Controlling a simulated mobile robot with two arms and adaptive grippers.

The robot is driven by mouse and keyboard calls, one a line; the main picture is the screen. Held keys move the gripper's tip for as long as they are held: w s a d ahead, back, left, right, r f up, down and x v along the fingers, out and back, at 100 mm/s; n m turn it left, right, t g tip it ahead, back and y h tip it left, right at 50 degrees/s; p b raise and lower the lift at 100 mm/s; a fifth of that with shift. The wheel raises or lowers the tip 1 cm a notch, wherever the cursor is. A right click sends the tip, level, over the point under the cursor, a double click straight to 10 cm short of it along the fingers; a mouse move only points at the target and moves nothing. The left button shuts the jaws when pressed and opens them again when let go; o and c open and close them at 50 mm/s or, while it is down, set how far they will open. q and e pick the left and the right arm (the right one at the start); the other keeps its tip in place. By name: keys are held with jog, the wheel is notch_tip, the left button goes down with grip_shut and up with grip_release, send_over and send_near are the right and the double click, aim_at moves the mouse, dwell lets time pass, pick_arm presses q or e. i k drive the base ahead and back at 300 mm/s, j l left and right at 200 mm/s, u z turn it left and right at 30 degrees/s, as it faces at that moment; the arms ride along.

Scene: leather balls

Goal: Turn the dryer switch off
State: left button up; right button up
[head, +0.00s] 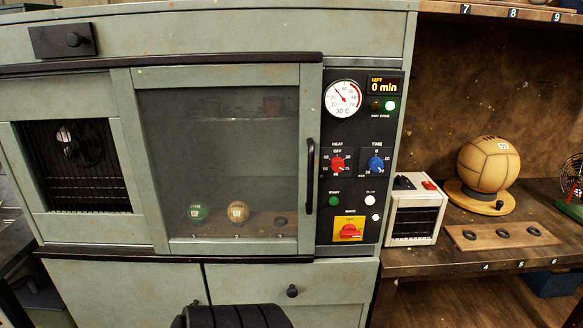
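The dryer (215,160) is a grey-green cabinet with a glass door, which is closed. Its black control panel is right of the door. The main switch (350,232) is a red rotary handle on a yellow plate at the panel's bottom; the handle appears to lie sideways, and the small lettering above it is hard to read. The display (383,86) reads LEFT 0 min. Below it a green lamp (390,105) is lit. The gauge (342,98) reads about 30 C. A red heat knob (337,164) and a blue time knob (376,164) sit mid-panel.
A black vertical door handle (310,176) stands out left of the panel. Behind the glass are a green ball (199,213) and a tan ball (238,212). A small white heater-like box (415,209) stands right of the panel.

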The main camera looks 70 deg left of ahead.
aim_at(349, 231)
jog(key=u, duration=1.9)
